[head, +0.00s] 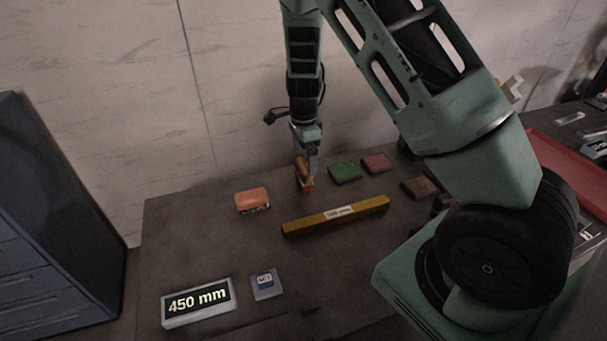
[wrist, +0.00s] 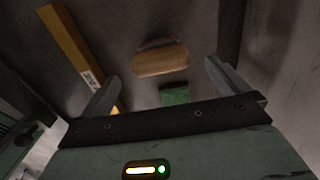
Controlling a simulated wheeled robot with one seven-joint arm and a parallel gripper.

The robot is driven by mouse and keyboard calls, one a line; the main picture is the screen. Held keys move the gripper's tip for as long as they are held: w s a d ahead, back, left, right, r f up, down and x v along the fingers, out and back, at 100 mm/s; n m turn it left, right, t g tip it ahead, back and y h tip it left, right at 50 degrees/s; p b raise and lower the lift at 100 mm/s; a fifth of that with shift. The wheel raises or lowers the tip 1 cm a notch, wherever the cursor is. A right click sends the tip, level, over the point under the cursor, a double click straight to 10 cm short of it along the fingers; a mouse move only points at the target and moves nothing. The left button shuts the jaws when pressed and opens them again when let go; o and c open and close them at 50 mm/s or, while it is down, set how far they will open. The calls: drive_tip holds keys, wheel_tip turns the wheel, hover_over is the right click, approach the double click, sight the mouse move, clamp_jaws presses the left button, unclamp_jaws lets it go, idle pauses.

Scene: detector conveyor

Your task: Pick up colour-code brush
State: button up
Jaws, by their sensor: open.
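The brush (head: 304,181) has a wooden brown body with a red lower part and stands on the dark table below my gripper (head: 307,158) in the head view. In the wrist view its wooden top (wrist: 162,61) shows between the two fingers of my gripper (wrist: 160,75), with a thin reddish edge behind it. My gripper is open, with a gap on both sides of the brush in the wrist view. I cannot tell how far the fingertips reach down beside it.
A green block (head: 345,173), a red block (head: 377,163) and a brown block (head: 419,187) lie to the right. An orange block (head: 252,201) lies left. A long yellow bar (head: 335,215) lies in front. A "450 mm" sign (head: 198,303) and a small plate (head: 266,286) are nearer.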

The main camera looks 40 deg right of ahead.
sight(304, 165)
drive_tip(key=shift+f+p, duration=0.7)
drive_tip(key=shift+f, duration=1.95)
drive_tip(key=c, duration=1.1)
drive_tip(key=shift+c, duration=0.2)
drive_tip(key=shift+r, duration=0.1)
wheel_tip(304, 165, up, 10)
drive_tip(key=shift+f+b, duration=0.1)
drive_tip(key=shift+b, duration=0.55)
drive_tip(key=o, duration=0.4)
drive_tip(key=shift+c, duration=0.8)
